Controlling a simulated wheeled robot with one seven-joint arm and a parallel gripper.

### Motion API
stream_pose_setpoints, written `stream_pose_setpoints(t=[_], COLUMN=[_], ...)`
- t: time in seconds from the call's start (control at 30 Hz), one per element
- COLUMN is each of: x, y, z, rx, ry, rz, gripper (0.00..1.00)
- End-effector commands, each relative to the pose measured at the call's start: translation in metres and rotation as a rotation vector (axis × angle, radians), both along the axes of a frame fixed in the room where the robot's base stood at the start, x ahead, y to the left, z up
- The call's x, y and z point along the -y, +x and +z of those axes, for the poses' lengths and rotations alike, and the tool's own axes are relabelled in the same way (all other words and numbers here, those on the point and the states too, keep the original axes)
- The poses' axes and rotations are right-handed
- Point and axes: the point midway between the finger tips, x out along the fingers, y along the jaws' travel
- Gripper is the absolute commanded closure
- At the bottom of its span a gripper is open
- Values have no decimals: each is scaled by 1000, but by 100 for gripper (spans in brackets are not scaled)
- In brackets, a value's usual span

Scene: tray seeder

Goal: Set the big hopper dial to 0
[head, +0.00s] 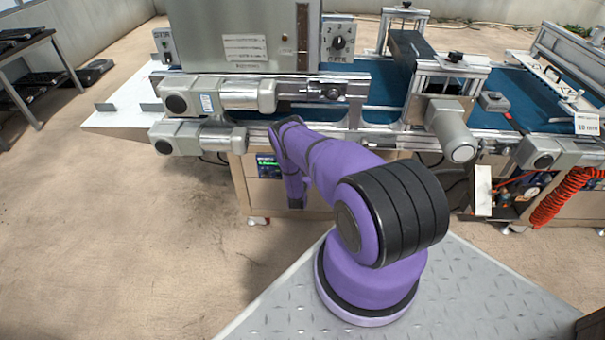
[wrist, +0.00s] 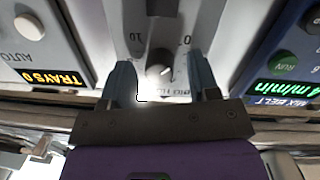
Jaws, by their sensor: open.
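In the wrist view a round grey dial (wrist: 159,71) sits on a pale panel, with the numbers 10 at its upper left and 0 at its upper right. A pale pointer mark shows at its right side, apart from the 0. The label below it is washed out, so I cannot read whether it names the big hopper. My gripper (wrist: 160,80) is open, with one finger on each side of the dial; I cannot tell whether they touch it. In the head view my arm reaches down by the machine's lower front (head: 297,200), and this dial is hidden.
A yellow TRAYS 0 display (wrist: 57,77) is left of the dial. A green MIX BELT display (wrist: 288,88) and a green RUN button (wrist: 284,65) are right. In the head view, a numbered black knob (head: 338,43) is on the hopper's side box, and motors (head: 218,95) jut out.

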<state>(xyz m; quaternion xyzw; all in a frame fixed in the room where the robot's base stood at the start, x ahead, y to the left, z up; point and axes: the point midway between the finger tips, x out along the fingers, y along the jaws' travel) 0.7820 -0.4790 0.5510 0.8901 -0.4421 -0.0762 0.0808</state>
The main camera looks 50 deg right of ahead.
Motion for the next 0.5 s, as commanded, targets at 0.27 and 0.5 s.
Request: stream_pose_setpoints(t=[0.27,0.5], x=[-17,-54], y=[-12,-39], z=[2,4], rx=[-1,-2], ry=[0,1], rz=[1,2], gripper=[45,45])
